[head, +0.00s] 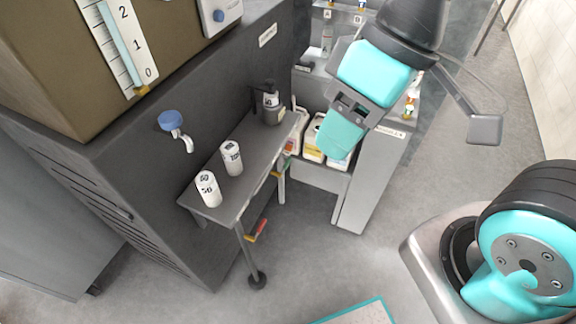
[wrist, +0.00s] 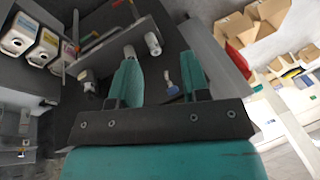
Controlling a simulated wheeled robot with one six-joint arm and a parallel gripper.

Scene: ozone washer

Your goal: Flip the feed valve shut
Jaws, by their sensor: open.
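A tap with a blue handle (head: 170,120) and a silver spout sticks out from the dark side panel of the washer (head: 110,170). I cannot tell for sure that it is the feed valve. In the wrist view the tap (wrist: 169,84) shows small, beyond and between the fingers. My gripper (head: 338,138) is up over the gap by the grey cabinet, well to the right of the tap and apart from it. In the wrist view my gripper (wrist: 158,68) has its two teal fingers spread, with nothing held between them.
A grey shelf table (head: 212,200) below the tap holds two white cylinders (head: 208,189) and a dark pump bottle (head: 271,103). A gauge (head: 125,40) and a blue knob (head: 219,16) are higher up. White jugs (head: 313,138) stand in the cabinet (head: 372,190).

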